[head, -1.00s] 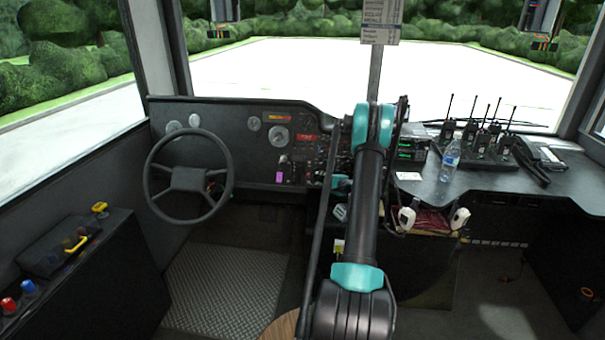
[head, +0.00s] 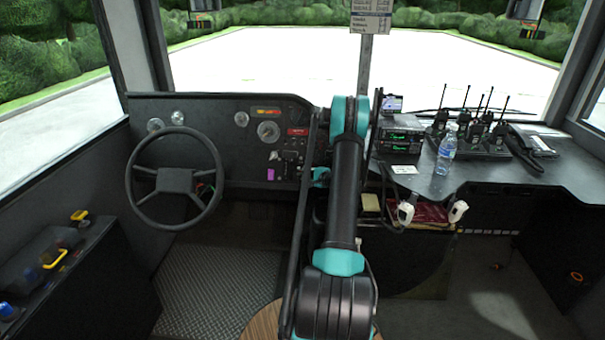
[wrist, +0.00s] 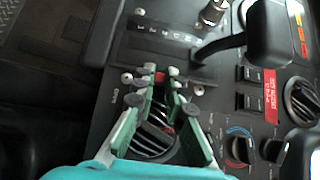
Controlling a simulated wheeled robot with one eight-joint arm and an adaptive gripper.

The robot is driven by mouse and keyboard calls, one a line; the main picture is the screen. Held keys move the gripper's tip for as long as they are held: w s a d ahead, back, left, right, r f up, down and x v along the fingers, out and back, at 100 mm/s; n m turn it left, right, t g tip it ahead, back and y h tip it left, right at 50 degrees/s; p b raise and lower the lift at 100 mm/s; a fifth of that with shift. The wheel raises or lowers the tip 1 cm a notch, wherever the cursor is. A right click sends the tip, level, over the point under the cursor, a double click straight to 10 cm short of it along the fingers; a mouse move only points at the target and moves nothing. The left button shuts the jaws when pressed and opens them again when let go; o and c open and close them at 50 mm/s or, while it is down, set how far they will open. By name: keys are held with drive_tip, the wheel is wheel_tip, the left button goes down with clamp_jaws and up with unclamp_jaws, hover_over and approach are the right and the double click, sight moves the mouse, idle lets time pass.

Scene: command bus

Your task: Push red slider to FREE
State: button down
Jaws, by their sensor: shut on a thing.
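My gripper (wrist: 163,78) shows in the wrist view with its green-padded fingers drawn together at the tips against the black dash panel. A small bit of red, the red slider (wrist: 160,77), shows between the fingertips, and the fingers are shut on it. Most of the slider is hidden by the fingers. Small white lettering stands on the panel left of the fingers, too blurred to read. In the head view my arm hides the gripper and the slider.
A black selector lever (wrist: 220,46) sits just above right of the fingers. A red label plate (wrist: 270,95), switches, round vents and a dial (wrist: 240,147) lie right. In the head view, the steering wheel (head: 176,181) is left; a bottle (head: 447,146) and radios stand right.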

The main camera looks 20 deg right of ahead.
idle(0.4)
drive_tip(key=shift+w+d+r, duration=0.1)
drive_tip(key=shift+w+r, duration=0.1)
drive_tip(key=shift+r, duration=0.4)
drive_tip(key=shift+w+d+r, duration=0.1)
drive_tip(key=shift+w+r, duration=0.1)
drive_tip(key=shift+r, duration=0.35)
drive_tip(key=c, duration=1.6)
unclamp_jaws()
drive_tip(key=shift+o, duration=0.2)
drive_tip(key=shift+s, duration=0.1)
drive_tip(key=v, duration=1.2)
